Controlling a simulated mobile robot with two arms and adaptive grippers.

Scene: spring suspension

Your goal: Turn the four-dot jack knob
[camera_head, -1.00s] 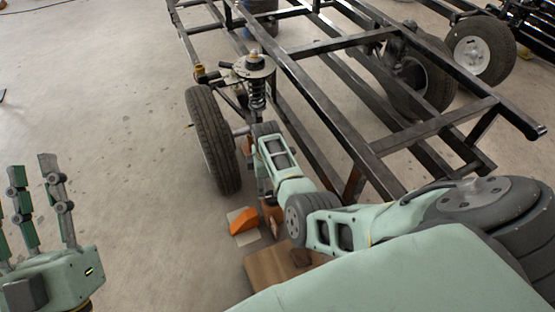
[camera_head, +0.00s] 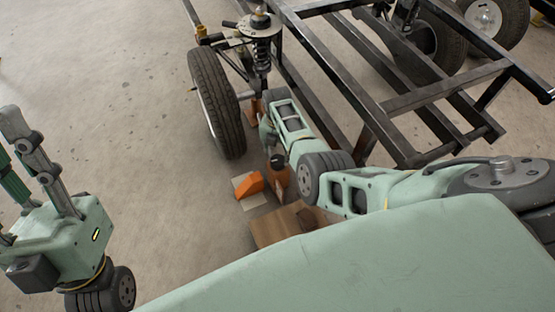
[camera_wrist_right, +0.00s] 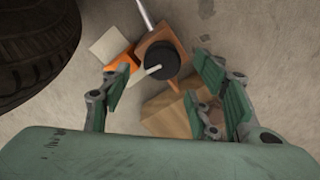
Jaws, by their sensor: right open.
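A jack with a black round knob (camera_wrist_right: 155,66) stands on the floor in the right wrist view. No dots can be made out on the knob. My right gripper (camera_wrist_right: 158,74) is open, its fingers on either side of the knob in the picture, apparently apart from it. In the head view the black knob (camera_head: 277,161) shows below my right gripper (camera_head: 267,132), whose fingers are mostly hidden. My left gripper (camera_head: 20,150) is open and empty at the far left, away from the jack.
A tyre (camera_head: 217,105) and a spring strut (camera_head: 263,45) stand beside the dark metal frame (camera_head: 440,88). An orange wedge (camera_head: 249,184) and a wooden block (camera_head: 283,225) lie near the jack. The floor to the left is open.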

